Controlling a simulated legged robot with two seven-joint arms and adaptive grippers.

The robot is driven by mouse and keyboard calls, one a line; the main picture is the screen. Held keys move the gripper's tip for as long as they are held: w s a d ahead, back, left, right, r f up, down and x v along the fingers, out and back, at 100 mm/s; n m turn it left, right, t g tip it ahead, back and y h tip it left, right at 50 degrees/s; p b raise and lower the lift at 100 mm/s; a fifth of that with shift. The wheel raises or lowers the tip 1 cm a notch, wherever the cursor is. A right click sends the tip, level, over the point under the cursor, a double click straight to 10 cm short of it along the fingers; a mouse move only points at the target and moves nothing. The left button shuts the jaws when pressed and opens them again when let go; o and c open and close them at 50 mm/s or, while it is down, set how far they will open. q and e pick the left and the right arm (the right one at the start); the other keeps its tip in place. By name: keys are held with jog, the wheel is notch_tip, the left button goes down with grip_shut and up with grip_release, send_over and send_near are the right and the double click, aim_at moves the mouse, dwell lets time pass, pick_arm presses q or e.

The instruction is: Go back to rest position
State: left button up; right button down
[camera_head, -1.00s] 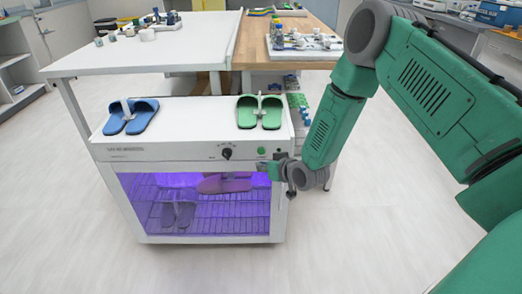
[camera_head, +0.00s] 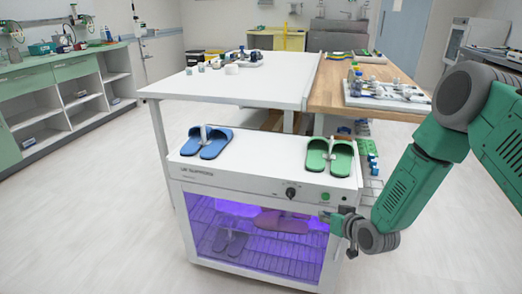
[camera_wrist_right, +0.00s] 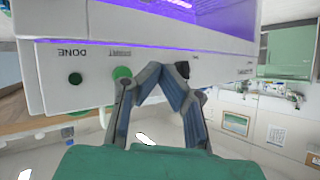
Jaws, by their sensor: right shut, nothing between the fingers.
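My right gripper (camera_head: 343,222) is shut and empty, at the right end of the front of a white UV cabinet (camera_head: 250,180). In the right wrist view its fingertips (camera_wrist_right: 160,78) meet in front of the upside-down control panel (camera_wrist_right: 215,62), close to the green button (camera_wrist_right: 122,73) and black knob (camera_wrist_right: 182,68). I cannot tell whether they touch the panel. Blue slippers (camera_head: 208,143) and green slippers (camera_head: 330,157) sit on the cabinet's top. Behind its purple-lit front, a pink pair (camera_head: 283,221) and a dark pair (camera_head: 231,243) lie on wire racks. My left gripper is out of view.
A white and wooden table (camera_head: 265,88) stands behind the cabinet, with a tray of small items (camera_head: 388,95) on its right. Green-topped shelving (camera_head: 60,100) lines the left wall. The floor (camera_head: 90,220) to the left is clear.

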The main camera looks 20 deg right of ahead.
jog(key=s+a+f+n+g+p, duration=0.1)
jog(key=s+a+f+g, duration=0.25)
jog(key=s, duration=0.45)
jog(key=s+a+f+g+p, duration=0.15)
jog(key=s+a, duration=0.25)
jog(key=s, duration=0.5)
jog(key=s+n+g+h+p, duration=0.1)
jog(key=s+g, duration=0.5)
jog(key=s, duration=1.4)
jog(key=shift+s+a+g+p, duration=0.25)
jog(key=shift+g+p, duration=0.1)
jog(key=shift+g, duration=0.05)
jog(key=shift+w, duration=0.1)
dwell(3.8)
